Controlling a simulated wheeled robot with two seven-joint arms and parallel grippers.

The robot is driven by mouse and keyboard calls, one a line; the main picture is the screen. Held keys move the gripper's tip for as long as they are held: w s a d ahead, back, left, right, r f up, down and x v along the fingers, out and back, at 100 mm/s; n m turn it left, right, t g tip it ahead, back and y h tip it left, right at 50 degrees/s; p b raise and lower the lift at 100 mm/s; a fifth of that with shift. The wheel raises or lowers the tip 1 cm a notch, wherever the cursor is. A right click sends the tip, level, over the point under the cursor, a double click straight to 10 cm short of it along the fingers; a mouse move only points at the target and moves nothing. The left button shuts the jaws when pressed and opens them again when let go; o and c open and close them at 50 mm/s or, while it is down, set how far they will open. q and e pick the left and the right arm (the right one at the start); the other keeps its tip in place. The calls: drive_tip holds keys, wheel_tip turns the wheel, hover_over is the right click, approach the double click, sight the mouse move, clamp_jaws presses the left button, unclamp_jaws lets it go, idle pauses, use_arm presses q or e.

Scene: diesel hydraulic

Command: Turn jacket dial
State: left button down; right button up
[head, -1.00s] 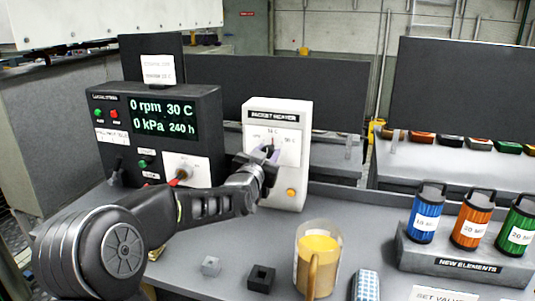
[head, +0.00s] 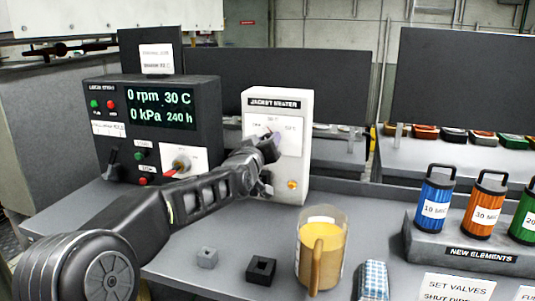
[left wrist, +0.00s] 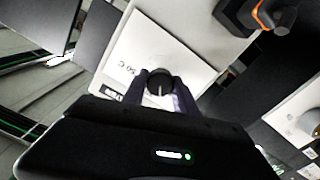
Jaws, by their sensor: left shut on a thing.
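The white jacket heater box (head: 297,188) stands on the bench at the middle of the head view, with a black name label on top and an amber button low on its front. My left gripper (head: 268,146) reaches its front from the left, over the white dial plate. In the left wrist view the round dark dial (left wrist: 160,80) with a pale pointer line sits between the fingertips of my left gripper (left wrist: 162,92), which is shut on it. In the head view the gripper mostly hides the dial. My right gripper is not in view.
A dark control box (head: 105,150) with a green display and a red-handled switch stands left of the heater. A jug of yellow liquid (head: 321,249), two small blocks and a checked cloth item lie in front. Coloured canisters (head: 432,206) stand in a rack at right.

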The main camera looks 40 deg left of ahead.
use_arm(q)
drive_tip(key=n+b, duration=0.2)
drive_tip(key=shift+f+n, duration=0.25)
drive_tip(key=shift+n, duration=0.15)
drive_tip(key=shift+r+n+b, duration=0.1)
drive_tip(key=shift+n+b, duration=0.75)
drive_tip(key=shift+n, duration=0.35)
drive_tip(key=shift+r, duration=0.1)
drive_tip(key=c, duration=1)
unclamp_jaws()
drive_tip(key=shift+o, duration=0.2)
drive_tip(key=shift+s, duration=0.1)
drive_tip(key=b+v, duration=0.1)
drive_tip(key=v, duration=0.6)
drive_tip(key=shift+s+d, duration=0.15)
drive_tip(key=shift+s, duration=0.15)
